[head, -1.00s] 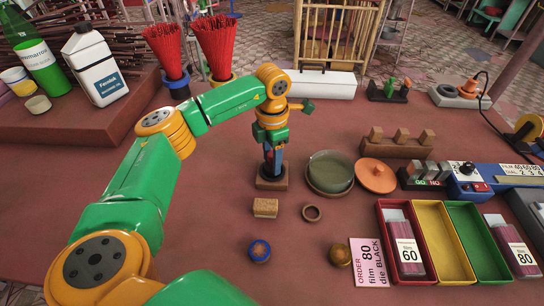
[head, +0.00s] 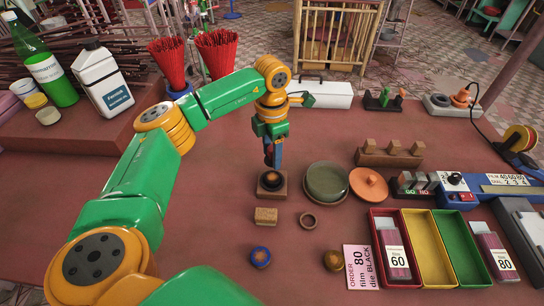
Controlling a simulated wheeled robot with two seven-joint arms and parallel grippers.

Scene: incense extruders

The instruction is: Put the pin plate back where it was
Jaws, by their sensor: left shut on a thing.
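My left gripper (head: 271,150) points straight down over a square wooden block (head: 266,194) in the middle of the table. Its fingers are shut on a small dark thing, mostly hidden between them, which looks like the pin plate's grip. A dark round piece (head: 271,181) shows under the fingertips, at the top of the block. I cannot tell whether it is joined to the held thing, or rests on the block or hangs just above it. My right gripper is not in view.
A green round dish (head: 327,182) and an orange lid (head: 368,185) stand right of the block. A small wooden block (head: 266,216), a ring (head: 308,221), a blue ball (head: 260,257) and a brown ball (head: 333,260) lie nearer. A wooden rack (head: 389,157) and colored trays (head: 427,250) are at right.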

